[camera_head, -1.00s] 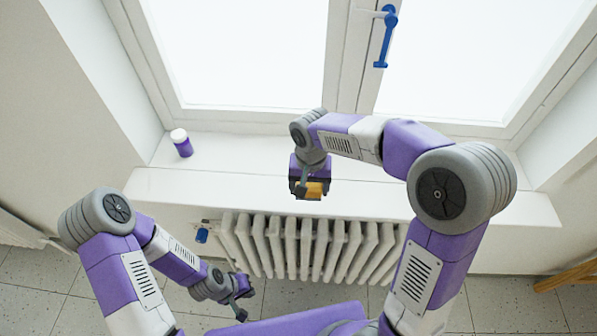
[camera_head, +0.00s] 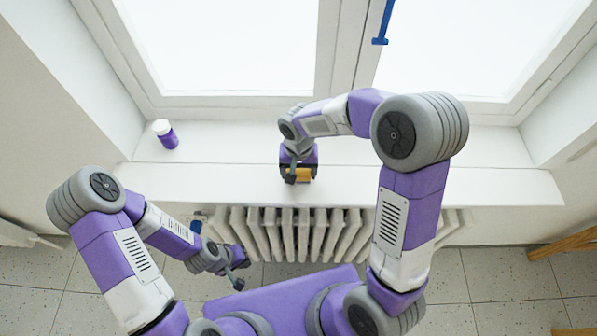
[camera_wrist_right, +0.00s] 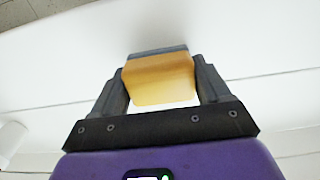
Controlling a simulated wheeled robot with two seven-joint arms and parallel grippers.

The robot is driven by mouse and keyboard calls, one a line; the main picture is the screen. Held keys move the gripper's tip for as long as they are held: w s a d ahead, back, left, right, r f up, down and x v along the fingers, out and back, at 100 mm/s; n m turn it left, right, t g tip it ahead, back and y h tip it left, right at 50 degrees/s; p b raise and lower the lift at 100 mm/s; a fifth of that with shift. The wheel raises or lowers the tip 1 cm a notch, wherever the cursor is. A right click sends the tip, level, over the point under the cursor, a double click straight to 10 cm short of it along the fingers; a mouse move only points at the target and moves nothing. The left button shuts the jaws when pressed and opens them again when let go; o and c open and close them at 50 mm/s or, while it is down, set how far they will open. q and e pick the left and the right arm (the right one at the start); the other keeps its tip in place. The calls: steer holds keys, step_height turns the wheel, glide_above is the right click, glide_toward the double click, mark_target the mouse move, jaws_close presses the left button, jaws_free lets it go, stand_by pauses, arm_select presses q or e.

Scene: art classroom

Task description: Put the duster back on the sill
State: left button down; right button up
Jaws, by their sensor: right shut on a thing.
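The duster (camera_wrist_right: 160,82) is a yellow-orange block with a grey layer along one side. My right gripper (camera_wrist_right: 160,88) is shut on it, one finger at each end. In the head view the duster (camera_head: 301,175) shows below my right gripper (camera_head: 299,172), over the front part of the white window sill (camera_head: 420,185). I cannot tell whether it touches the sill. My left gripper (camera_head: 239,270) hangs low in front of the radiator, away from the sill; whether it is open or shut is unclear.
A white radiator (camera_head: 320,232) is below the sill. The window with a blue handle (camera_head: 383,22) is behind. The sill's right part is clear. A wooden piece (camera_head: 565,243) is at the right edge.

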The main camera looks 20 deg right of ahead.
mark_target(298, 170)
steer(key=shift+f, duration=0.5)
steer(key=shift+f, duration=0.2)
steer(key=o, duration=1.1)
steer(key=shift+r, duration=0.1)
steer(key=shift+r, duration=0.15)
step_height(298, 170, up, 12)
steer(key=shift+p, duration=0.75)
